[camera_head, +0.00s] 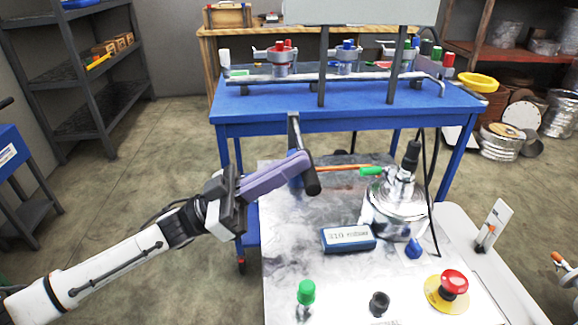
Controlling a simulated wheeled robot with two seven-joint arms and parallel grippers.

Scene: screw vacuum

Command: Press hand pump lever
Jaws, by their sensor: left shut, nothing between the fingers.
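The hand pump lever (312,180) shows as a metal bar rising at the bench's back left, with a dark cylindrical grip at its near end. A blue part (295,182) stands below it, mostly hidden behind my gripper. My left gripper (304,160) comes in from the left with its long purple-grey fingers shut and empty. Its fingertips overlap the lever beside the dark grip; I cannot tell whether they touch it. My right gripper is not in view.
The white bench carries a steel vessel (395,208) with a black-topped fitting, a blue display box (348,238), a green knob (306,292), a black knob (379,303) and a red emergency button (454,282). A blue table (350,120) stands behind.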

